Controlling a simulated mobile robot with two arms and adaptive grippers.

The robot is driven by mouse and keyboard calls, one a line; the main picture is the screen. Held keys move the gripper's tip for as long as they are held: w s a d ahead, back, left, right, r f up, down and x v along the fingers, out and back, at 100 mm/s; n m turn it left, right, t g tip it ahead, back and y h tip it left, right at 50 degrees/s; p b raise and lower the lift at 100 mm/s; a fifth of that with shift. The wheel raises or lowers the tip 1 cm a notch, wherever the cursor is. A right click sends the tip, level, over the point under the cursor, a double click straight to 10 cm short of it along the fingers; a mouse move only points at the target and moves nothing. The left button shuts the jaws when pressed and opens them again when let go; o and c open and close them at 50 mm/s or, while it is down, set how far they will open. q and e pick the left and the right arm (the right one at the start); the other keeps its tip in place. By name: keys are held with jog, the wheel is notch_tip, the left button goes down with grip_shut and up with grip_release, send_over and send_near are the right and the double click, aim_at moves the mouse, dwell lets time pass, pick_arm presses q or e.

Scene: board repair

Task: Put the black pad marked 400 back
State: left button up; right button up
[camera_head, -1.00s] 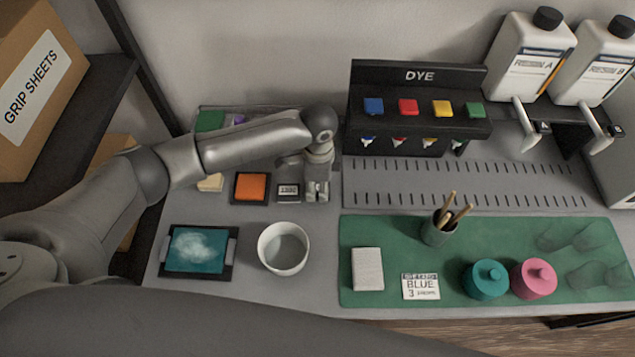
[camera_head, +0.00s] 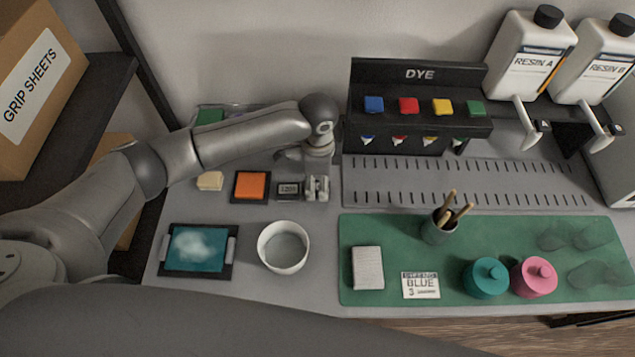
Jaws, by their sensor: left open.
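I cannot make out a black pad marked 400. A small dark pad (camera_head: 288,190) with a light label, which seems to read 1200, lies on the grey bench beside an orange pad with a black border (camera_head: 251,186). My left gripper (camera_head: 318,194) points down just right of the dark pad. Its jaws are open, and I see nothing held between them. My left forearm crosses the back left of the bench and covers part of what lies there. My right gripper is not in view.
A white bowl (camera_head: 284,249) and a tray with a teal panel (camera_head: 199,249) stand in front. A cream block (camera_head: 210,181) lies left of the orange pad. The dye rack (camera_head: 420,75) stands close right of my wrist. A green mat (camera_head: 395,234) holds cups and jars.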

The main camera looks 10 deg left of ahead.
aim_at(318, 187)
pick_arm(q)
notch_tip(318, 187, up, 10)
jog(key=shift+b, duration=0.3)
dwell(1.2)
